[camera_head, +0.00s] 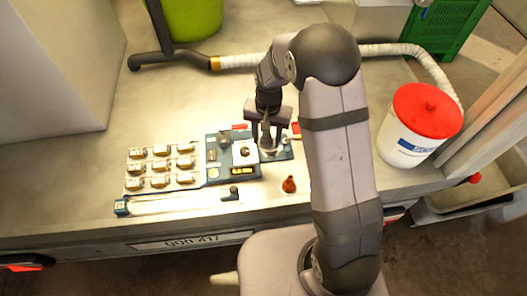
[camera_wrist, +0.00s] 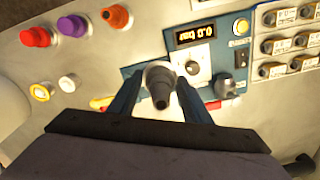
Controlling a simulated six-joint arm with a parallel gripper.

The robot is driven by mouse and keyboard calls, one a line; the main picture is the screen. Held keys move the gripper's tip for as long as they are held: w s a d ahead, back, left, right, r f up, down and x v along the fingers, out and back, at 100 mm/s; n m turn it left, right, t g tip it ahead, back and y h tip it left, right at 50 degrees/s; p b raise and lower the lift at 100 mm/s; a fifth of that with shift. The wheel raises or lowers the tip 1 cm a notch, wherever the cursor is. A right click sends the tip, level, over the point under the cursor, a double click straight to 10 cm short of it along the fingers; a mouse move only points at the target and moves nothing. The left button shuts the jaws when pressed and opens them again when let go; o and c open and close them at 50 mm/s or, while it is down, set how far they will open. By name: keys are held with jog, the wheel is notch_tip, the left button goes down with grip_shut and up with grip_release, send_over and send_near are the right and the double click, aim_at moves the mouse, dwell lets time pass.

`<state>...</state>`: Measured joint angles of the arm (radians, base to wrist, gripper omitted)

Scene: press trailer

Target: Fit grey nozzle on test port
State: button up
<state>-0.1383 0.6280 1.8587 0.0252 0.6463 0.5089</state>
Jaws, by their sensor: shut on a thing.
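The grey nozzle (camera_wrist: 159,85) sits between the two fingers of my gripper (camera_wrist: 160,92) in the wrist view, with its narrow dark end towards the camera. My gripper (camera_head: 267,143) is shut on it, low over the right part of the blue test panel (camera_head: 282,150) in the head view. The panel (camera_wrist: 229,118) carries a lit display (camera_wrist: 195,34), a white plate with a dial (camera_wrist: 192,67) and a grey round fitting (camera_wrist: 223,87). I cannot make out the test port; the gripper and nozzle may cover it. I cannot tell whether the nozzle touches the panel.
An orange-red nozzle-like piece (camera_head: 289,185) stands on the bench right of the panel. Purple (camera_wrist: 72,26) and red (camera_wrist: 115,16) pieces show in the wrist view. A tray of small labelled blocks (camera_head: 126,188) lies left. A white bucket with red lid (camera_head: 414,125) stands right.

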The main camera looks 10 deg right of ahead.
jog(key=shift+m, duration=0.7)
jog(key=w, duration=0.1)
jog(key=w+d, duration=0.1)
jog(key=w, duration=0.1)
jog(key=w+d+p, duration=0.1)
jog(key=shift+w+d+f, duration=0.1)
jog(key=shift+w+f, duration=0.05)
jog(key=shift+f, duration=0.15)
jog(key=shift+f+b, duration=2.3)
jog(key=shift+f, duration=0.5)
jog(key=shift+f, duration=0.6)
jog(key=o, duration=0.9)
jog(key=shift+c, duration=0.2)
jog(key=shift+r, duration=0.1)
notch_tip(320, 180, up, 11)
jog(key=p, duration=0.8)
jog(key=shift+p, duration=0.3)
